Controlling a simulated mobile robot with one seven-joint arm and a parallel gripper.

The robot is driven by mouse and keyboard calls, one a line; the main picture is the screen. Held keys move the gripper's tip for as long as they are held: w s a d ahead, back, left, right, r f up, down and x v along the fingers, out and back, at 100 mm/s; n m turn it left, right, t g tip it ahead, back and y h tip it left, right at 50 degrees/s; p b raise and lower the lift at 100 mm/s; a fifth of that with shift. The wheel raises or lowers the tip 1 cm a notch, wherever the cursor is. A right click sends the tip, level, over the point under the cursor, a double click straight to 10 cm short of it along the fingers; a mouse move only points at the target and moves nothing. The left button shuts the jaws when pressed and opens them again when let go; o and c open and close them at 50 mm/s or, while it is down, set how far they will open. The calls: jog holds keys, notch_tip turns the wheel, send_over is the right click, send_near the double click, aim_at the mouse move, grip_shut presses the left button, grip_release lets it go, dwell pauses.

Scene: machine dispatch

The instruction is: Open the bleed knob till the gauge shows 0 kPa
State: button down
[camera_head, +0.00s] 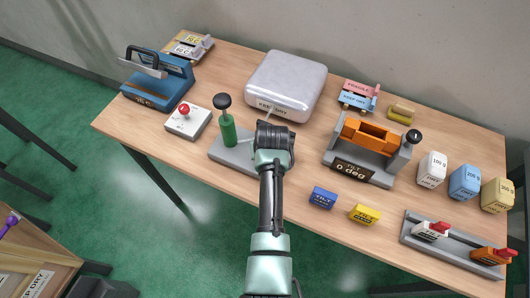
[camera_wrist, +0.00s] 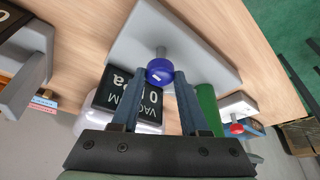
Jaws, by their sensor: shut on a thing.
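The blue bleed knob (camera_wrist: 160,71) sits on a short stem over a grey base plate (camera_wrist: 205,45) in the wrist view. My gripper (camera_wrist: 161,84) is shut on the knob, one finger on each side. Beside it the black vacuum gauge (camera_wrist: 150,113) shows a 0 and "Pa"; my left finger covers part of the reading. In the head view my gripper (camera_head: 275,138) is over the right side of the pump base (camera_head: 222,152) and hides the knob and gauge. The pump's green cylinder (camera_head: 228,130) with its black handle stands to its left.
A white rounded case (camera_head: 287,82) lies behind the pump. A red-button box (camera_head: 187,120) is to the left, and an orange tilt fixture (camera_head: 367,137) to the right. Blue (camera_head: 322,198) and yellow (camera_head: 364,214) blocks lie near the front edge.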

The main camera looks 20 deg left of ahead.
jog(key=shift+d+n+g+y, duration=0.1)
jog(key=shift+n+g+y, duration=0.25)
jog(key=shift+n, duration=0.85)
jog(key=shift+b, duration=0.3)
jog(key=shift+c, duration=2.1)
grip_release()
jog(key=b+v, duration=0.1)
jog(key=v, duration=1.2)
jog(key=shift+b, duration=0.35)
